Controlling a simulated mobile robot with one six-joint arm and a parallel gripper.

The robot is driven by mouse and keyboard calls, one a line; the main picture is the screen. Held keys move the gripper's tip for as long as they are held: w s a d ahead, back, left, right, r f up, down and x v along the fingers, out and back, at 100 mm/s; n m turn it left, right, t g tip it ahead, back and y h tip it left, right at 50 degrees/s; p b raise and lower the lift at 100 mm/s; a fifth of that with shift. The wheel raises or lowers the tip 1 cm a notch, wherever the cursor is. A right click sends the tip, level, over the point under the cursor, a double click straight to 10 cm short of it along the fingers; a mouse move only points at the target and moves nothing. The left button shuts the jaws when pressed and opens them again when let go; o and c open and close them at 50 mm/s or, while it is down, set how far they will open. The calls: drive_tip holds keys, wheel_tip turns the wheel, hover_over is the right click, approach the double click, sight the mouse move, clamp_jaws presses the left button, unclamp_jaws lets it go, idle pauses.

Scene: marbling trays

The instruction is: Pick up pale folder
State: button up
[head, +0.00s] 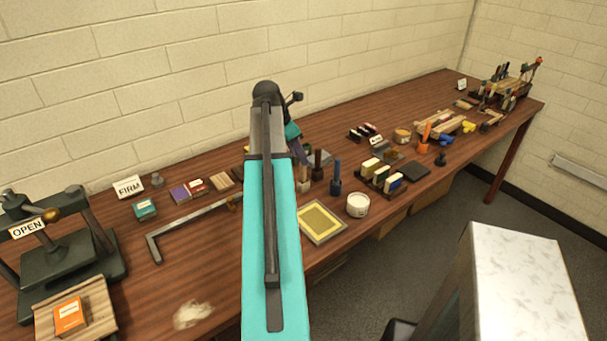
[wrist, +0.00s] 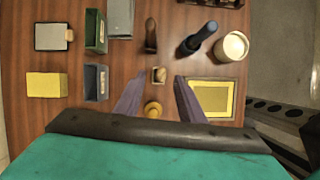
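A pale, upright handled tool (head: 303,180), which I take to be the pale folder, stands on the wooden table beside a dark brown one and a blue one. In the wrist view its pale top (wrist: 159,75) shows between the tips of my gripper. My gripper (wrist: 160,77) is open, with its two purple fingers apart on either side and nothing visibly held. I cannot tell how far above the table the fingertips are. In the head view my arm hides most of the gripper.
Close by stand the brown tool (wrist: 151,35), the blue tool (wrist: 198,40), a white jar (wrist: 232,46) and a yellow framed pad (wrist: 212,82). A round wooden knob (wrist: 153,108) lies between the fingers, nearer the palm. Green and grey boxes (wrist: 96,82) are at left.

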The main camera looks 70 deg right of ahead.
sight(304, 175)
drive_tip(key=shift+p+x, duration=0.7)
drive_tip(key=shift+x, duration=0.55)
drive_tip(key=shift+p+x, duration=0.3)
drive_tip(key=shift+x, duration=1)
drive_tip(key=shift+s+a, duration=0.1)
clamp_jaws()
